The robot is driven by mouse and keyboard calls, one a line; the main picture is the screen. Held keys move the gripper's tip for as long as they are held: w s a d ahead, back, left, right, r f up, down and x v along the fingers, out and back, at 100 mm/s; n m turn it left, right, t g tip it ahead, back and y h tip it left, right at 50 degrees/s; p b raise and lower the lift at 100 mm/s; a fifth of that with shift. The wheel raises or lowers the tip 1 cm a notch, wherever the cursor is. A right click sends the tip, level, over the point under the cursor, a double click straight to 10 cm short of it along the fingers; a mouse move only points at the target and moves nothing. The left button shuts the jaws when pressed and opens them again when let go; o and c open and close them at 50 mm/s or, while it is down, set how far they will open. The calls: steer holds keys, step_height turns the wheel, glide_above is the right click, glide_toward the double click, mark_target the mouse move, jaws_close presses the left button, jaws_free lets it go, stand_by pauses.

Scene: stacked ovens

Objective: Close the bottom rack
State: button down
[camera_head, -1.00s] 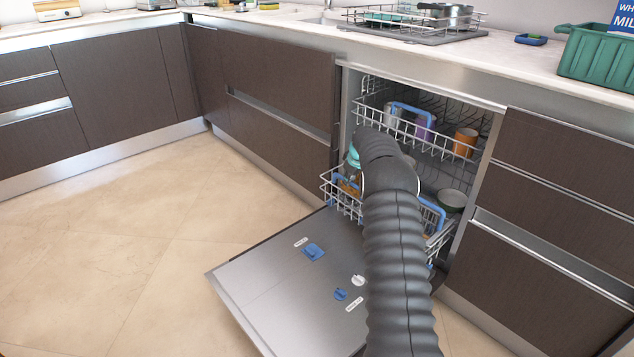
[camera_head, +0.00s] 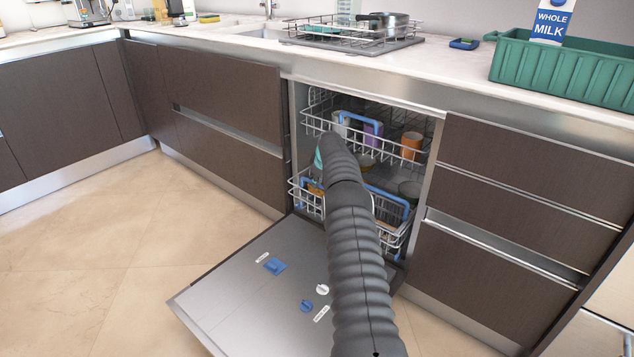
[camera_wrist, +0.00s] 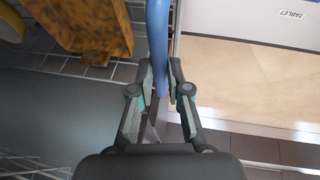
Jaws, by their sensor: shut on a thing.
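The bottom rack (camera_head: 398,238) is a white wire rack, out over the open dishwasher door (camera_head: 262,290). It holds dishes, including an orange-brown piece that is large in the wrist view (camera_wrist: 95,28). A blue handle (camera_wrist: 158,35) runs up the middle of the wrist view. My gripper (camera_wrist: 161,78) is shut on this handle, with a finger on each side. In the head view my arm hides the gripper and the middle of the rack.
The upper rack (camera_head: 318,128) holds cups, among them an orange cup (camera_head: 411,146), inside the dishwasher. Drawers (camera_head: 520,205) stand to the right and cabinets (camera_head: 225,100) to the left. The tiled floor (camera_head: 90,240) at left is clear.

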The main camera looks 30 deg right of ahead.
steer(key=c, duration=1.1)
jaws_free()
steer(key=shift+c, duration=0.2)
steer(key=v, duration=1.2)
steer(key=shift+c, duration=0.2)
